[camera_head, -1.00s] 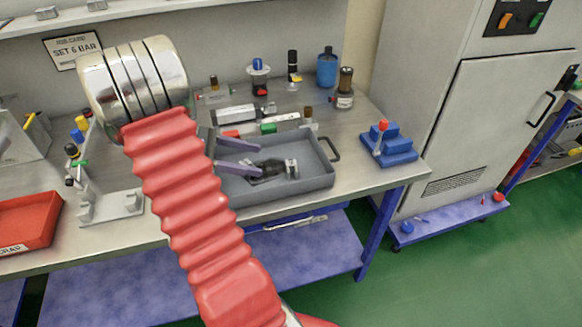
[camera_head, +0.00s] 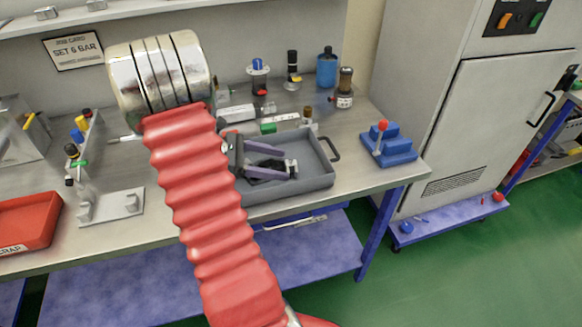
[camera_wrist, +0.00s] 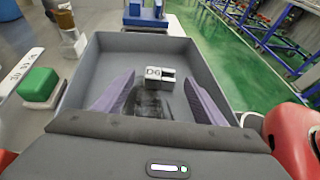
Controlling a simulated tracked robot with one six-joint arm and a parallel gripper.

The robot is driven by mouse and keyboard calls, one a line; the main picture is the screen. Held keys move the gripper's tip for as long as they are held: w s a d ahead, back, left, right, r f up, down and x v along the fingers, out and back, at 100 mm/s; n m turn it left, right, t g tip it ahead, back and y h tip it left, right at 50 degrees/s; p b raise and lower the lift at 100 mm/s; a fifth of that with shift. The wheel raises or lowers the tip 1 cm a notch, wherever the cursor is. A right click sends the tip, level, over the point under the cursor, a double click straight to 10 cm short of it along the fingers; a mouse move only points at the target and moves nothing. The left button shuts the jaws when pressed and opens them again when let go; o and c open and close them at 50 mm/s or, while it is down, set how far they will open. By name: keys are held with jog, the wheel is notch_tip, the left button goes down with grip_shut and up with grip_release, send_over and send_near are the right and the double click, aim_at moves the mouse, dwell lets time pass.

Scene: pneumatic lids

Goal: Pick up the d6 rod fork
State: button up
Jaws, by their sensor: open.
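The d6 rod fork (camera_wrist: 154,72) is a small metal block marked D6, with a slot at its right side. It lies in the grey tray (camera_wrist: 75,72) and also shows in the head view (camera_head: 291,166). My gripper (camera_wrist: 160,78) is open, its two purple fingers pointing towards the fork, one on each side of it in the wrist view. The gripper also shows over the tray in the head view (camera_head: 285,161). A dark patch lies between the fingers, in front of the fork. I cannot tell whether the fingers are level with the fork.
The tray's walls surround the gripper, with a dark handle (camera_head: 334,149) on the right. A green block (camera_wrist: 39,84) and white bars stand behind the tray. A blue stepped stand (camera_head: 388,148) is to the right, and a red scrap bin (camera_head: 28,222) is far left.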

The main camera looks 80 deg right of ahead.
aim_at(290, 166)
jog(key=shift+x, duration=1.6)
jog(key=c, duration=1.2)
jog(key=shift+r, duration=0.15)
notch_tip(290, 166, up, 10)
jog(key=shift+f, duration=0.1)
